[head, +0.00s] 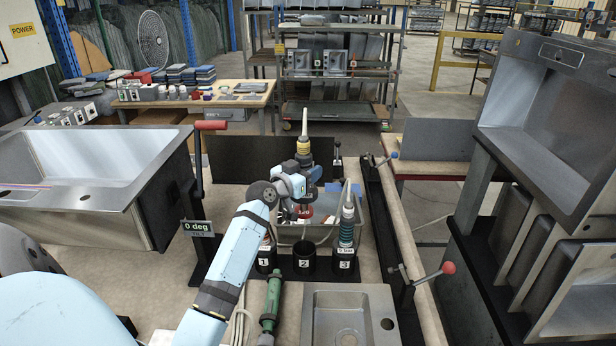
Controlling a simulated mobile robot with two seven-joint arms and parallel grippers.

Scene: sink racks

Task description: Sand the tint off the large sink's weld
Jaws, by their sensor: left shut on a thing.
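The large sink (100,160) is a steel basin at the left. A thin bluish-red tinted line, its weld (25,187), shows on its near rim at the left edge. My left arm reaches forward over the middle of the bench. My left gripper (304,183) is shut on an upright tool (304,148) with a beige upper part, a pale hose on top and a reddish lower end. The tool is above and behind the holder marked 2 (304,263), which looks empty. My arm and wrist hide part of the tool. My right gripper is out of view.
Holder 3 (345,264) carries a teal-ringed tool (347,225); holder 1 also carries one. A grey bin stands behind. A green tool (270,303) lies in front, beside a small sink (345,318). A red-handled lever and "0 deg" display (198,227) stand by the large sink.

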